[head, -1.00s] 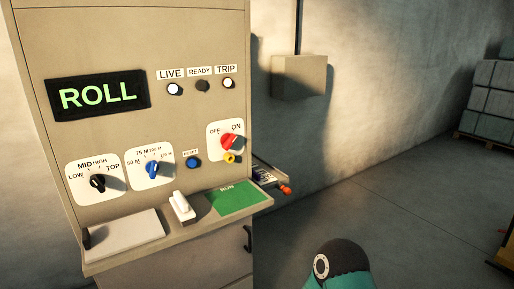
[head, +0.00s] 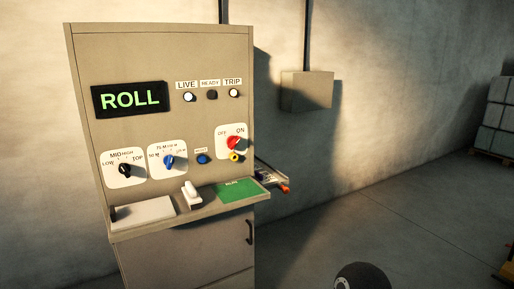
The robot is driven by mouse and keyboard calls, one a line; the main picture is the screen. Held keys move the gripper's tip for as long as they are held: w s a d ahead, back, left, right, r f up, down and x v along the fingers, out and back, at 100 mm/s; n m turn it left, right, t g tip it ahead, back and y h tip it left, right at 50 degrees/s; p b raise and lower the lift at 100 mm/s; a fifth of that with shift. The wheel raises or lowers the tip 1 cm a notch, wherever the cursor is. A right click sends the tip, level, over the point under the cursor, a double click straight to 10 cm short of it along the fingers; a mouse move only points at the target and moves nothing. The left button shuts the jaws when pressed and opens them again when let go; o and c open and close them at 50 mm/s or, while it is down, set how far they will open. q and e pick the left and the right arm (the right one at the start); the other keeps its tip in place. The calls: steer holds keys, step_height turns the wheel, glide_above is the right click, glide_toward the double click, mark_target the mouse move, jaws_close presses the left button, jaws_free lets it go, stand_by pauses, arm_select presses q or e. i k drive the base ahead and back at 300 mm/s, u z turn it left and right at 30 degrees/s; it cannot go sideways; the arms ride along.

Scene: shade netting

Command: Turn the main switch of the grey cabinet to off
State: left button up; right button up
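The grey cabinet (head: 175,60) stands left of centre in the head view and looks beige in this light. Its main switch (head: 235,143) is a red knob on a white plate marked OFF and ON, at the right of the panel. The knob appears turned toward ON, and a small yellow part (head: 234,156) sits just below it. The LIVE lamp (head: 190,97) and TRIP lamp (head: 234,93) look white; the READY lamp (head: 212,95) is dark. The display (head: 130,99) reads ROLL in green.
A black knob (head: 125,171), blue knob (head: 169,161) and blue button (head: 202,159) share the panel. A ledge holds a white-handled item (head: 191,195) and green RUN card (head: 240,191). A side tray (head: 275,184) juts out right.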

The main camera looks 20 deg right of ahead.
mark_target(232, 140)
steer(key=u, duration=0.15)
steer(key=i, duration=0.85)
